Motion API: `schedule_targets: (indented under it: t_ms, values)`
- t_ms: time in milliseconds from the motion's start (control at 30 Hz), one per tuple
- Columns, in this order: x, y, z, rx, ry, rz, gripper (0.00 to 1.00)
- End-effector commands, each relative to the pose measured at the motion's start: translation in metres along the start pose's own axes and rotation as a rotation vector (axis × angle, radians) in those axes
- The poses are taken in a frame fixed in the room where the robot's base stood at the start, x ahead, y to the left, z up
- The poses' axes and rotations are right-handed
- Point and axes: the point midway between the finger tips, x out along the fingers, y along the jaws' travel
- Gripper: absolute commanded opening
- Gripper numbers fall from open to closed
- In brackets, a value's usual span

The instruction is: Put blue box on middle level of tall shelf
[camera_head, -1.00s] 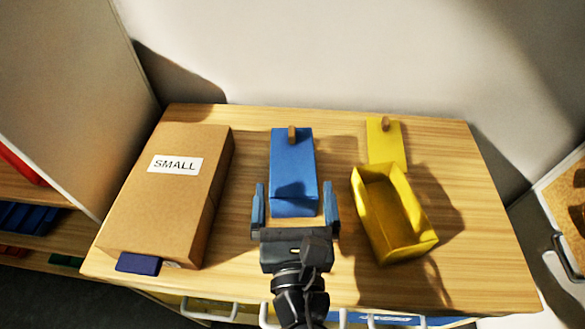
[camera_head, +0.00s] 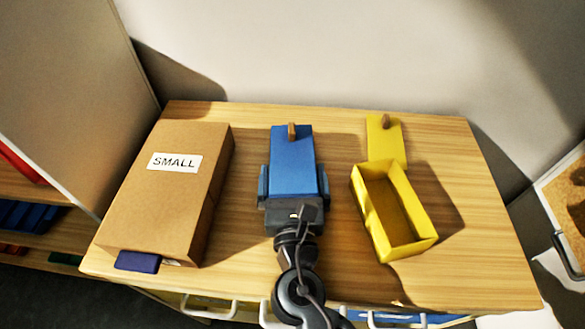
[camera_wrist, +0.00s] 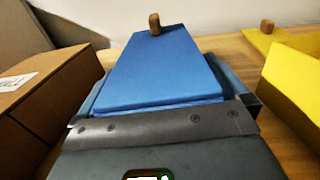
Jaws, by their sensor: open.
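The blue box (camera_head: 292,153) sits on the wooden tabletop between a cardboard box and a yellow box. It has a flat blue lid with a small wooden knob at its far end. My gripper (camera_head: 294,186) is open, with one finger on each side of the blue box's near part. In the wrist view the blue box (camera_wrist: 165,70) fills the space between the fingers, and the palm is close to its near end. I cannot tell whether the fingers touch its sides. The tall shelf's middle level cannot be made out for certain.
A cardboard box labelled SMALL (camera_head: 165,190) stands to the left, with a dark blue piece (camera_head: 138,261) at its near end. An open, empty yellow box (camera_head: 394,212) stands to the right, its yellow lid (camera_head: 385,142) behind it. Shelves with coloured items (camera_head: 30,217) show at far left.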

Motion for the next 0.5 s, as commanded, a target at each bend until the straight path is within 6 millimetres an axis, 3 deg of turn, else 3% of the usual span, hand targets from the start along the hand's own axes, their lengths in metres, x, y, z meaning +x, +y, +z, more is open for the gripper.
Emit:
schedule_targets:
  t_ms: [233, 500]
  values:
    - [0.0020, -0.0001, -0.0003, 0.000, 0.000, 0.000, 1.00]
    - [0.0018, -0.0001, -0.0003, -0.001, 0.000, 0.000, 0.75]
